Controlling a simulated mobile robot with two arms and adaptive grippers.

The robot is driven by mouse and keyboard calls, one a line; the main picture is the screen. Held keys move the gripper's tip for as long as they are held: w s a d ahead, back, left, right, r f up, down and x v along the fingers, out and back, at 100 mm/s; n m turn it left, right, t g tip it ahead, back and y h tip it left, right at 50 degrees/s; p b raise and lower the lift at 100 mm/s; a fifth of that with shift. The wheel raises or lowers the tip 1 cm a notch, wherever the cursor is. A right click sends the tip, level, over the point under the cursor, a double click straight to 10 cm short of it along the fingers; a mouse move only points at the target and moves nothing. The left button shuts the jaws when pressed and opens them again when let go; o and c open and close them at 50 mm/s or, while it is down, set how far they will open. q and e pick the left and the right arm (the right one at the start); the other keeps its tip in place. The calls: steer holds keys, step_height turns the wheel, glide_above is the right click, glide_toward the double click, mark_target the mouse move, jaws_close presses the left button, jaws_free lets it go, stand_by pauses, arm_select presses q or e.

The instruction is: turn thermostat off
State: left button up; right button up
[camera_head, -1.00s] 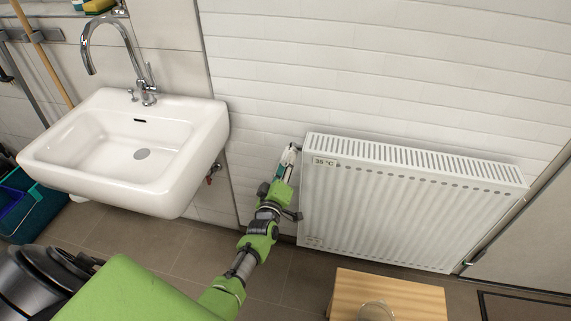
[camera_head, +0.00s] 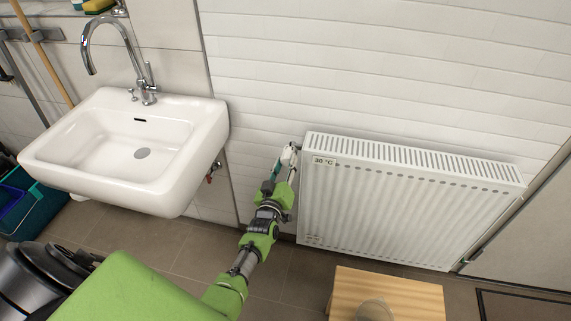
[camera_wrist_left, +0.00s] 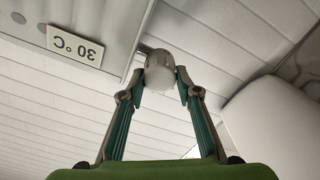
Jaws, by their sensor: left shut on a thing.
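The white radiator (camera_head: 405,210) is mounted on the wall to the right of the sink. A label (camera_head: 324,161) at its upper left corner reads 30 °C; it also shows upside down in the left wrist view (camera_wrist_left: 75,45). The thermostat knob (camera_wrist_left: 160,74), white with a grey collar, sits beside that corner. My left gripper (camera_head: 291,150) reaches the knob from the front left. In the left wrist view its two fingers (camera_wrist_left: 160,82) are shut on the knob, one on each side. The right gripper is not in view.
The white sink (camera_head: 175,165) with a chrome tap hangs at the left. A wooden stool (camera_head: 415,298) stands on the floor in front of the radiator. A teal bin (camera_head: 38,215) is at the far left.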

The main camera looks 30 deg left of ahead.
arm_select(q)
steer(key=shift+f, duration=0.1)
steer(key=o, duration=1.1)
steer(key=v, duration=1.2)
steer(key=shift+d, duration=0.1)
